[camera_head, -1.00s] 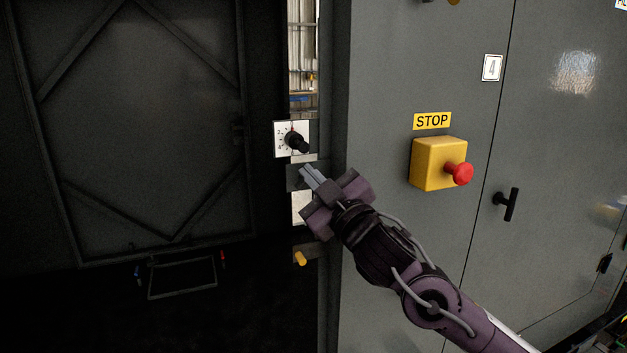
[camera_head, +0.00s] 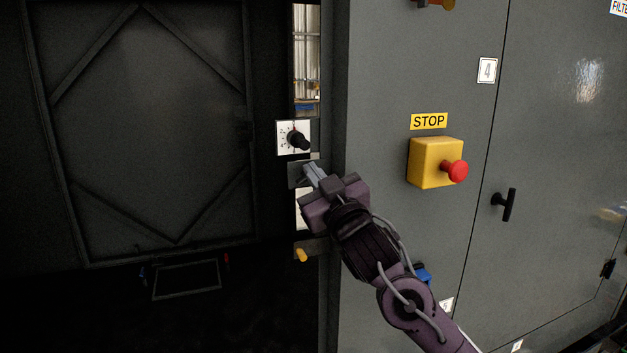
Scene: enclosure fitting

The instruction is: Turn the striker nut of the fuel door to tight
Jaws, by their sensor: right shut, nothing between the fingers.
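A large dark door (camera_head: 150,130) with diagonal ribs, which looks like the fuel door, fills the left. Right of it, a black knob (camera_head: 299,140) sits on a white plate (camera_head: 285,128) with numbered marks. Just below is a small grey bracket (camera_head: 297,175). My right gripper (camera_head: 312,171) is shut and empty, its fingertips in front of this bracket, below the knob. Whether the tips touch the bracket cannot be told. I cannot make out the striker nut; the fingers may hide it. My left gripper is not in view.
A yellow box (camera_head: 425,163) with a red button (camera_head: 455,171) stands out from the grey cabinet (camera_head: 380,90) right of my gripper. A black handle (camera_head: 507,205) is farther right. A yellow knob (camera_head: 301,255) sticks out below my gripper. A blue object (camera_head: 424,275) shows beside my forearm.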

